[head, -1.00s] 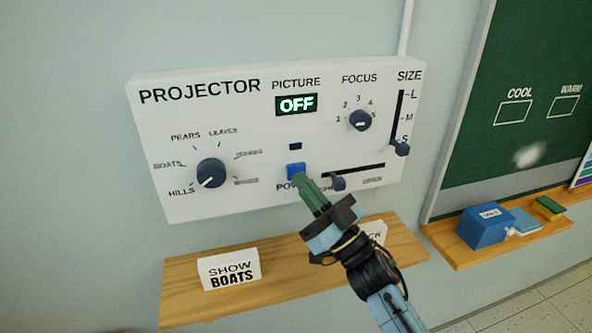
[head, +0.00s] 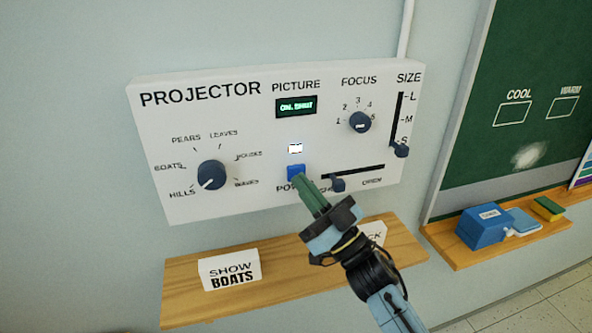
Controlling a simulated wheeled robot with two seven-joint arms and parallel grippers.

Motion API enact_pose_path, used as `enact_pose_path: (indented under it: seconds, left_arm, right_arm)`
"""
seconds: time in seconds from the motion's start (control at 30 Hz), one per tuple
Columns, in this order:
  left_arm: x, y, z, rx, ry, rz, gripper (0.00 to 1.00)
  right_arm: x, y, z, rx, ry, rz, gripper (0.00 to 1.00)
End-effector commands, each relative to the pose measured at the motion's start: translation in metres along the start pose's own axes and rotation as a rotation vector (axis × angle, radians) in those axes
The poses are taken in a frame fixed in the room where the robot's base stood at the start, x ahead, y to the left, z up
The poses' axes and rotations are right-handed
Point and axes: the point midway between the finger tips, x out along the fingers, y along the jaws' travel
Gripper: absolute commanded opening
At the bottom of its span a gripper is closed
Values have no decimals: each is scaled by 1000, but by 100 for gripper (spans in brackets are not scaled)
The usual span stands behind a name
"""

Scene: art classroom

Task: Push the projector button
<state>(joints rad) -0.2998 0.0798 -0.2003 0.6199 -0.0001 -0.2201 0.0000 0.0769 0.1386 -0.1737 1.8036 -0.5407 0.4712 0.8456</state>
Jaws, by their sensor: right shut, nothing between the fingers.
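The white projector panel (head: 240,125) is on the wall. Its blue power button (head: 296,171) sits low in the middle, with the label below partly hidden by my gripper. My right gripper (head: 301,184) is shut and empty, its green fingertips at the button's lower edge; they look to be touching it. A small lamp (head: 295,148) above the button is lit white. The picture display (head: 296,107) shows small green text that seems to read "ON, SHUT". My left gripper is not in view.
The panel has a picture dial (head: 211,175) pointing toward HILLS, a focus knob (head: 360,122), a size slider (head: 400,150) and a shutter slider (head: 335,184). Below, a wooden shelf (head: 190,300) holds a "SHOW BOATS" card (head: 229,269). A green board (head: 530,60) is at right.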

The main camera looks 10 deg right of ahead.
Motion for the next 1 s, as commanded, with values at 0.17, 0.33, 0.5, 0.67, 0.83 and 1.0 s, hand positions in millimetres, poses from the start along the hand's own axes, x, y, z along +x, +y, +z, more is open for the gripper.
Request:
enact_pose_path:
  seconds: [0.17,0.33,0.5,0.67,0.83,1.0]
  left_arm:
    - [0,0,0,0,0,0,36]
    - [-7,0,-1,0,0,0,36]
    - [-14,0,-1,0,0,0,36]
    - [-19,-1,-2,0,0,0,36]
    - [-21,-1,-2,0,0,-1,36]
    - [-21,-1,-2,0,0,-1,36]
  right_arm:
    - [-1,0,0,0,0,0,0]
    - [-10,-8,-8,1,-1,0,0]
    - [-22,-16,-17,1,-1,0,0]
    - [-33,-24,-25,0,-2,0,0]
    - [-41,-30,-30,0,0,0,0]
    - [-42,-30,-31,-1,1,0,0]
